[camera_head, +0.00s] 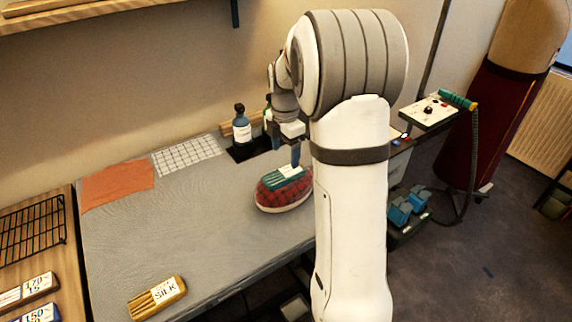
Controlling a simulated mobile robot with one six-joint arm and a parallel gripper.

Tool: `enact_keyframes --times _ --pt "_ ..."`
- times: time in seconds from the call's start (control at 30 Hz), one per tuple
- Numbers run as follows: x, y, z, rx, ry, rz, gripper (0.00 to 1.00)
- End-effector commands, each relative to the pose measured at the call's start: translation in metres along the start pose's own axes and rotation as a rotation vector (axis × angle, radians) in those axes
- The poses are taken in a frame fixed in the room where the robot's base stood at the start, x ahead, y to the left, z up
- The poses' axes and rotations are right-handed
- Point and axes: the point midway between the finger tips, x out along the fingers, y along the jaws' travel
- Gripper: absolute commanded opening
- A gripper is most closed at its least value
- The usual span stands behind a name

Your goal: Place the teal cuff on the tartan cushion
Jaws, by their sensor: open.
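The tartan cushion (283,200) is a rounded red and dark checked pad on the grey table, left of my arm. The teal cuff (281,182) lies on top of the cushion, with a white patch (289,171) at its upper edge. My gripper (295,164) points down just above the cuff, by the white patch, and is open. Its fingertips are small here, and I cannot tell whether they touch the cuff. My arm passes close on the right of the cushion and hides the table behind it.
Bottles (241,126) stand on a dark tray behind the cushion. An orange cloth (117,184) and a white grid sheet (186,155) lie at the back left. A yellow block marked SILK (157,297) lies at the front. The table's middle left (180,225) is clear.

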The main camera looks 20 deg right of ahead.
Motion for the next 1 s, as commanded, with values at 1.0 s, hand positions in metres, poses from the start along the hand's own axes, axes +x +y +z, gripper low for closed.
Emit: enact_keyframes --times 1.0 --pt "-0.079 -0.164 -0.126 1.277 0.081 0.201 0.74"
